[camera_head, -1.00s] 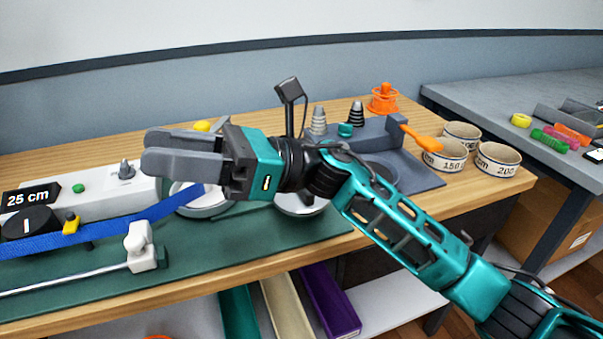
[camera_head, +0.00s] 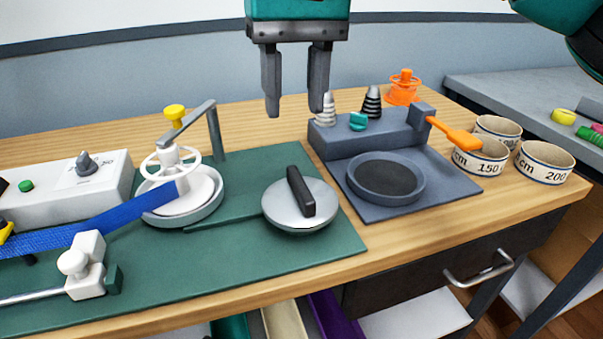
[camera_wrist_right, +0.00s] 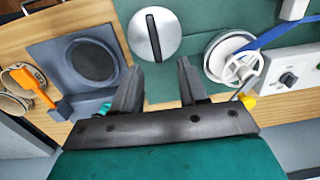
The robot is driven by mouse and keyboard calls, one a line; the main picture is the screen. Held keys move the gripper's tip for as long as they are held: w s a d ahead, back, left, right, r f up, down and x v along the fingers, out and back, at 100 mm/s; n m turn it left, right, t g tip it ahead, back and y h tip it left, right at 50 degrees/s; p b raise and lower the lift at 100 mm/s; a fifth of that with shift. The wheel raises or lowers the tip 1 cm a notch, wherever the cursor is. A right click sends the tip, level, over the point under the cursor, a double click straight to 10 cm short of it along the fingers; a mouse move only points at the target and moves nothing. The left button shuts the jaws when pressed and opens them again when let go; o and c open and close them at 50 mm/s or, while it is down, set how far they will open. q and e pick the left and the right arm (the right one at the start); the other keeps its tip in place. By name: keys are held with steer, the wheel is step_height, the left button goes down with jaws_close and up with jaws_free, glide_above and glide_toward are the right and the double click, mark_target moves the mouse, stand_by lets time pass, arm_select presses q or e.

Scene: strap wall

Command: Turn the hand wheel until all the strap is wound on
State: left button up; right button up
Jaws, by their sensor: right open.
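The blue strap (camera_head: 85,228) runs from the left edge to a round grey spool (camera_head: 190,205). A white spoked hand wheel (camera_head: 170,162) stands above the spool, with a grey arm and yellow knob (camera_head: 174,113) near it. The wheel also shows in the right wrist view (camera_wrist_right: 243,67). My right gripper (camera_head: 296,108) is open and empty, fingers down, above the back of the table, right of the wheel and apart from it. Its fingers also show in the right wrist view (camera_wrist_right: 160,88). My left gripper is not in view.
A silver disc with a black handle (camera_head: 300,203) sits on the green mat (camera_head: 260,250). A grey stand with a dish (camera_head: 385,178) and an orange lever (camera_head: 455,132) is to the right. Labelled tape rings (camera_head: 545,162) stand beyond it. A white control box (camera_head: 80,180) is left.

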mark_target(301, 182)
steer(key=f+b, duration=0.1)
steer(key=f, duration=0.2)
steer(key=f+b, duration=0.1)
steer(key=f, duration=0.3)
steer(key=f+b, duration=0.1)
steer(key=f, duration=0.3)
steer(key=shift+w+d, duration=0.15)
steer(key=shift+d, duration=0.15)
steer(key=shift+f+b, duration=0.3)
steer(key=shift+f, duration=0.4)
jaws_close()
